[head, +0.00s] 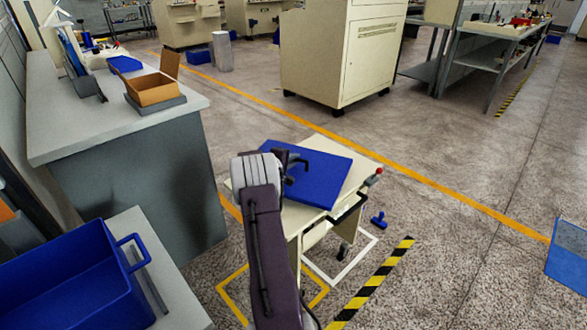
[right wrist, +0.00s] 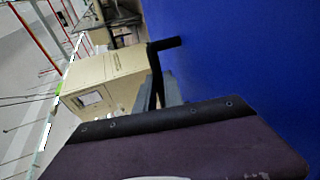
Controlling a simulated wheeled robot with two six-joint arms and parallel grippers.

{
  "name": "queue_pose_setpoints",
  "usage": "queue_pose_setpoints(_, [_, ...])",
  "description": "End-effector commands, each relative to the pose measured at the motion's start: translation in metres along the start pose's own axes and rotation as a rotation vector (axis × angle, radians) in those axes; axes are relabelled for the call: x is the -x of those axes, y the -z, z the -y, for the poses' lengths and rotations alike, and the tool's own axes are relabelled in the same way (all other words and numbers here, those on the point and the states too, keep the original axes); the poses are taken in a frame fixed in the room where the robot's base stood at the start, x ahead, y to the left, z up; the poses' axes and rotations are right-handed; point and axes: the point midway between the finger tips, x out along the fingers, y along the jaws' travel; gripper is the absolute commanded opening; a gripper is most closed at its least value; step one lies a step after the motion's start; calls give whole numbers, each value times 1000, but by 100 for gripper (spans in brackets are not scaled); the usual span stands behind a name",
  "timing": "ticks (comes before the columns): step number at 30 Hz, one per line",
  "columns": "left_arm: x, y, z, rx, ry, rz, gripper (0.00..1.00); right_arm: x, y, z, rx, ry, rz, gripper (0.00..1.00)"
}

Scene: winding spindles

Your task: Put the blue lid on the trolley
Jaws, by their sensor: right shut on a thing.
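The blue lid (head: 325,178) is a flat blue panel at the middle of the head view, over the top of the cream trolley (head: 352,178). My right gripper (head: 292,162) is shut on the lid at its left part. The lid fills the right side of the right wrist view (right wrist: 245,60), beside the dark fingers (right wrist: 160,70). It covers much of the trolley top. I cannot tell whether it rests on the top or hangs just above it. My left gripper is not in view.
A blue bin (head: 75,285) stands on a grey surface at lower left. A grey counter (head: 75,125) holds an open cardboard box (head: 155,92). A blue object (head: 378,220) lies on the floor right of the trolley. A cream cabinet (head: 340,55) stands behind.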

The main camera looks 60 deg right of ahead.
Motion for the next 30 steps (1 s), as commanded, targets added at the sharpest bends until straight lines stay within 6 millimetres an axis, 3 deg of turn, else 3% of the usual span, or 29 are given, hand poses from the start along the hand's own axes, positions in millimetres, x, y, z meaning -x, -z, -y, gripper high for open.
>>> queue_pose_setpoints(5, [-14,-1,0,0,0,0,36,-12,1,33,2,2,1,0])
queue_pose_setpoints(16, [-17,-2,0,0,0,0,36,-13,1,36,0,0,0,0])
queue_pose_setpoints(17, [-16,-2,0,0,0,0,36,-13,1,36,0,2,0,18])
queue_pose_setpoints(18, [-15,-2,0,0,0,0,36,-13,1,35,1,2,0,29])
queue_pose_setpoints(19, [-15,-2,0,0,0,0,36,-13,1,35,1,2,0,34])
queue_pose_setpoints(30, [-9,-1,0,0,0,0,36,-11,0,30,1,2,0,34])
